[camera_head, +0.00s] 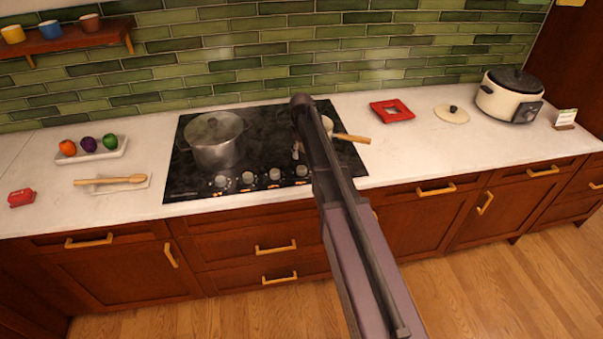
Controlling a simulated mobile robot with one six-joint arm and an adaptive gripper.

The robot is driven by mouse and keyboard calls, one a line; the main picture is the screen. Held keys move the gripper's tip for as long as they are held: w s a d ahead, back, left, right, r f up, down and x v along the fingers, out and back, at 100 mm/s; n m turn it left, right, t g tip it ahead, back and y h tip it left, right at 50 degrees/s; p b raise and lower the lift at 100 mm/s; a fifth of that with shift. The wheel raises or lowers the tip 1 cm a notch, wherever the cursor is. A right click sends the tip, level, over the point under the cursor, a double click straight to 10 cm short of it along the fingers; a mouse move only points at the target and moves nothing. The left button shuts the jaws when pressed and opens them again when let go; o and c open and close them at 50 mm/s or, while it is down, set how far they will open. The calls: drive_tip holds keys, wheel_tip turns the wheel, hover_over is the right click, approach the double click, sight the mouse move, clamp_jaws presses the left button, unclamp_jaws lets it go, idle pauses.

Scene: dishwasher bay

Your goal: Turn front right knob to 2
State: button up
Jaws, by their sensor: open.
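The black cooktop (262,150) is set into the white counter. A row of several light knobs runs along its front edge; the rightmost knob (302,170) shows just left of my arm. Another knob (274,174) sits beside it. Which one is the front right knob, and where their pointers stand, is too small to read. My arm reaches up from the bottom across the right part of the cooktop. A small pale shape shows left of the arm above the knobs, too unclear to name.
A steel pot (215,141) stands on the cooktop's left. A pan's wooden handle (352,138) sticks out right of my arm. Counter items include a red square trivet (393,111), a cream cooker (509,96), a spoon (110,180) and a vegetable tray (92,153).

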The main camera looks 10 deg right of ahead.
sight(301, 168)
drive_tip(key=shift+f+b, duration=4.05)
drive_tip(key=shift+f, duration=0.3)
drive_tip(key=c, duration=1.2)
